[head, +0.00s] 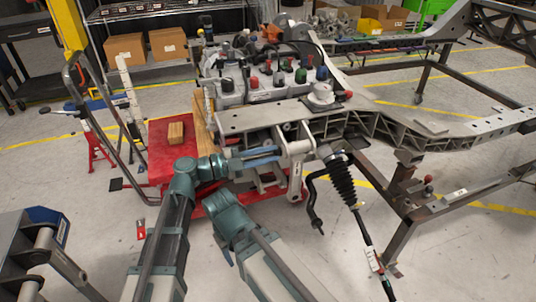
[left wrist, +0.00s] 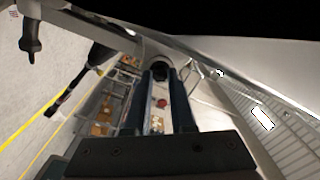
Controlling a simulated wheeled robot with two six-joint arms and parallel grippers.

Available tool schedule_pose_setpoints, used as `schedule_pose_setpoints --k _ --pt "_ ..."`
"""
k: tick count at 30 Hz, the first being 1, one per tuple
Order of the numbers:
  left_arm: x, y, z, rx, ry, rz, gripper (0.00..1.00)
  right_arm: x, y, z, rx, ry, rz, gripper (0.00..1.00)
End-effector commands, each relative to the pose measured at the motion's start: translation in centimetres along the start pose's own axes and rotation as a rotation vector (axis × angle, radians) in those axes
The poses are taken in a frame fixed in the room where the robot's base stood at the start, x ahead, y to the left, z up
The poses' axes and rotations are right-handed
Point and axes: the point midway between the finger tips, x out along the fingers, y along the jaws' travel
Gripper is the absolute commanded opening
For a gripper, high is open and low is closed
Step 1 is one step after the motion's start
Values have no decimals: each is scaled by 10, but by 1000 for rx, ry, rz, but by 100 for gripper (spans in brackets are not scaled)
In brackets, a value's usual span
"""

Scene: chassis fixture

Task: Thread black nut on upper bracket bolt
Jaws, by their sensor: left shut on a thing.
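My left gripper (head: 279,153) reaches right to the light grey bracket (head: 297,146) on the chassis frame. In the left wrist view my left gripper (left wrist: 160,76) has its two dark blue fingers on either side of a small black round piece, the black nut (left wrist: 160,70). The nut sits at the fingertips, close to the grey bracket edge; I cannot tell whether it touches a bolt. The bolt itself is not clearly visible. My right gripper (head: 223,250) is low in the head view, below and apart from the bracket, mostly hidden by its own arm.
A black ribbed boot with a rod (head: 343,183) hangs right of the bracket. A red cart (head: 172,135) with a wooden block (head: 176,133) stands at left. Several coloured caps and parts crowd the top behind.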

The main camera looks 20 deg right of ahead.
Motion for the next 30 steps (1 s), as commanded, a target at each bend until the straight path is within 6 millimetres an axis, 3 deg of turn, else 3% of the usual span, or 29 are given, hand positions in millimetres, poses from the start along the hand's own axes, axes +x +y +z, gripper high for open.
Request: schedule_pose_setpoints --k 10,11,16,25,30 --pt "-2 1 0 70 -4 1 0 0 0 0 0 0 0 58" --pt "-2 1 0 70 -4 1 28 0 0 0 0 0 0 58" --pt "-1 0 0 69 -2 0 58 0 0 0 0 0 0 58" --pt "-1 0 0 68 -1 0 58 0 0 0 0 0 0 58" --pt "-11 0 0 68 -2 0 58 0 0 0 0 0 0 58"
